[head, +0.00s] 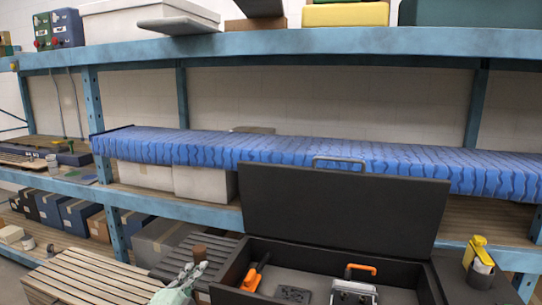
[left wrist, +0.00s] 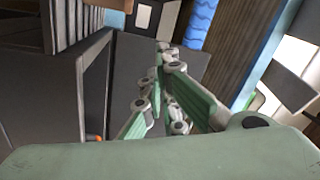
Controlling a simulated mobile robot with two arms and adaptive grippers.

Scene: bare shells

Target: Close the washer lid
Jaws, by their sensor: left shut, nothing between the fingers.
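The washer (head: 232,268) is a dark open box at the bottom centre of the head view. Its dark lid (head: 340,210) stands raised at the back, with a metal handle (head: 340,160) on its top edge. Inside lie an orange-handled tool (head: 256,273), a dark flat part (head: 292,294) and a metal part with an orange handle (head: 358,281). My left gripper (head: 194,270) is pale green, shut and empty, left of the washer's left wall. It also shows in the left wrist view (left wrist: 163,52), near dark panels. My right gripper is not in view.
A slatted wooden crate (head: 90,278) stands at the lower left. Behind the washer is a blue-framed rack (head: 300,42) with a blue-wrapped load (head: 270,148) and white boxes (head: 205,183). A yellow-topped container (head: 479,262) stands right of the washer.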

